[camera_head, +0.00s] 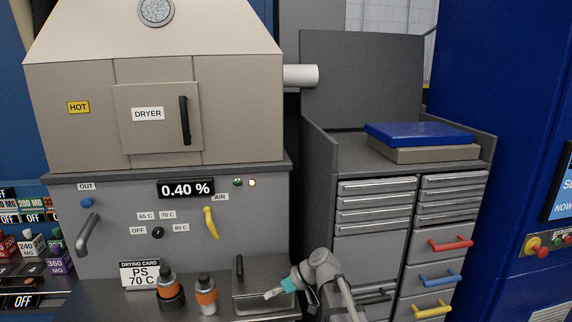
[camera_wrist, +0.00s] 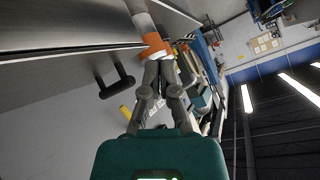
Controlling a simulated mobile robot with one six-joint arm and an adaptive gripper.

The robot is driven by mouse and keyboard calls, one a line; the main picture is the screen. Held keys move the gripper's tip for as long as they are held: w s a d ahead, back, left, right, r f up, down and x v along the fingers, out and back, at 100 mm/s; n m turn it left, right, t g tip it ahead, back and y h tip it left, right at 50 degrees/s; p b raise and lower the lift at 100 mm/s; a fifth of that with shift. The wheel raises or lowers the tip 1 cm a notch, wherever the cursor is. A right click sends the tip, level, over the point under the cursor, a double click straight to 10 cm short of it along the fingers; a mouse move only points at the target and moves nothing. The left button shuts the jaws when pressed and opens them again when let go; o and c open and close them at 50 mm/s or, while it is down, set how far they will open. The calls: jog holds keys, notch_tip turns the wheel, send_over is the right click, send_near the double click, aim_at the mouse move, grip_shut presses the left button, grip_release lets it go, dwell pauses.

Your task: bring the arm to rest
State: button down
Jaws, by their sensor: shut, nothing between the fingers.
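My gripper (camera_head: 271,294) is low in the middle of the head view, at the end of my grey arm. Its body is teal and its fingers point left over the grey work surface. In the wrist view my gripper (camera_wrist: 158,62) has its two grey fingers together with nothing between them. An orange-banded bottle (camera_wrist: 154,44) shows just beyond the fingertips in that view; I cannot tell how far off it is.
Two orange-banded bottles, one (camera_head: 170,289) and another (camera_head: 206,295), stand left of my gripper. A metal box with a black handle (camera_head: 245,292) is behind it. The dryer (camera_head: 232,110) rises behind, and a drawer cabinet (camera_head: 368,247) stands to the right.

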jog(key=s+d+f+m+h+b, duration=0.2)
jog(key=s+d+f+m+h, duration=0.3)
jog(key=d, duration=0.5)
jog(key=s+d+f+m+h+b, duration=0.3)
jog(key=s+d+f+m+h, duration=0.2)
jog(key=d, duration=0.6)
notch_tip(320, 180, down, 3)
jog(key=shift+s+d+f+m+h, duration=0.1)
jog(key=shift+s+d+m+h, duration=0.2)
jog(key=shift+s+m, duration=0.85)
